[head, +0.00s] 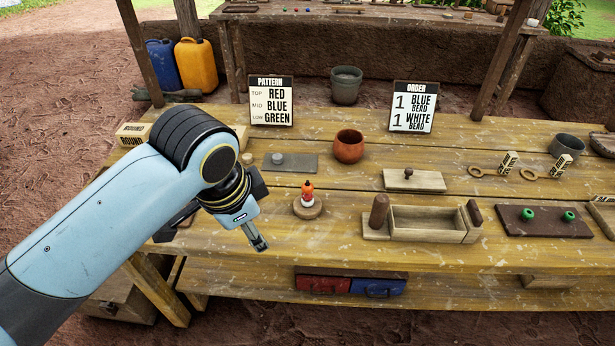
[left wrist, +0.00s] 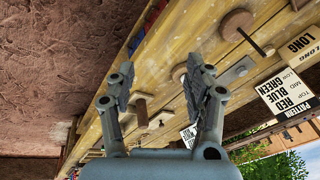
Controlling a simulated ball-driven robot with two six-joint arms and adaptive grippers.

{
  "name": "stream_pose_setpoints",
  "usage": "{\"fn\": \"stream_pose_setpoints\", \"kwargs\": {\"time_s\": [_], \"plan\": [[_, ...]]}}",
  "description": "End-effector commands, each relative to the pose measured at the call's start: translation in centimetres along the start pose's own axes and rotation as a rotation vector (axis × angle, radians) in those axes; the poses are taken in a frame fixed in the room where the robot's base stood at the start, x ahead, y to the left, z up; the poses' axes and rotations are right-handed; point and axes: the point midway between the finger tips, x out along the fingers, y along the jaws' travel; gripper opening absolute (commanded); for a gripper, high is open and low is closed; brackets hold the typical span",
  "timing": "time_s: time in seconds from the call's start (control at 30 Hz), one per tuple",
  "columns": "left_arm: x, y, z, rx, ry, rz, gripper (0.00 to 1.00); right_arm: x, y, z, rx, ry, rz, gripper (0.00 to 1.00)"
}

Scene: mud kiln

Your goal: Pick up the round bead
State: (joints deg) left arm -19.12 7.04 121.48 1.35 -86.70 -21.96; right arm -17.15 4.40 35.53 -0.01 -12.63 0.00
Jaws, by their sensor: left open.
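No bead that I can be sure is the round bead shows in either view. A block with a label that seems to read "ROUND" (head: 131,135) stands at the table's left end, and my left arm hides the table in front of it. Two green beads (head: 527,214) sit on a dark board at the right. My left gripper (head: 252,236) is over the table's front left edge, pointing down, with nothing seen in it. In the left wrist view its two fingers (left wrist: 160,68) are spread apart, with the table beyond. My right gripper is in neither view.
A wooden tray (head: 428,224), a clay pot (head: 349,146) and a grey slab (head: 302,163) are also on the table. Pattern (head: 272,101) and order (head: 413,107) signs stand behind.

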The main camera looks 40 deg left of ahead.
Motion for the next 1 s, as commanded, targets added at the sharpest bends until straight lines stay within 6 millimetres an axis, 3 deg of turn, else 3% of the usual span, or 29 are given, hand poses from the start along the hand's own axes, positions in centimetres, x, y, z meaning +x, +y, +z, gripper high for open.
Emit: {"fn": "stream_pose_setpoints", "kwargs": {"time_s": [0.13, 0.53, 0.67, 1.0], "plan": [[-0.4, -2.2, -3.5, 0.203, -0.008, 0.004, 0.52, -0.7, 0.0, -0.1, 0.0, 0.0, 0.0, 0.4], [1.2, -8.1, -12.9, 0.779, -0.031, 0.056, 0.52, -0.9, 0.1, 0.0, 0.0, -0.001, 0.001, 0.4], [2.2, -8.5, -13.6, 0.839, -0.034, 0.067, 0.52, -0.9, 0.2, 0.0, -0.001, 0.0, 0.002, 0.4], [6.9, -8.3, -13.3, 0.842, -0.033, 0.065, 0.52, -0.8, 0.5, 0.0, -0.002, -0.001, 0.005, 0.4]]}}
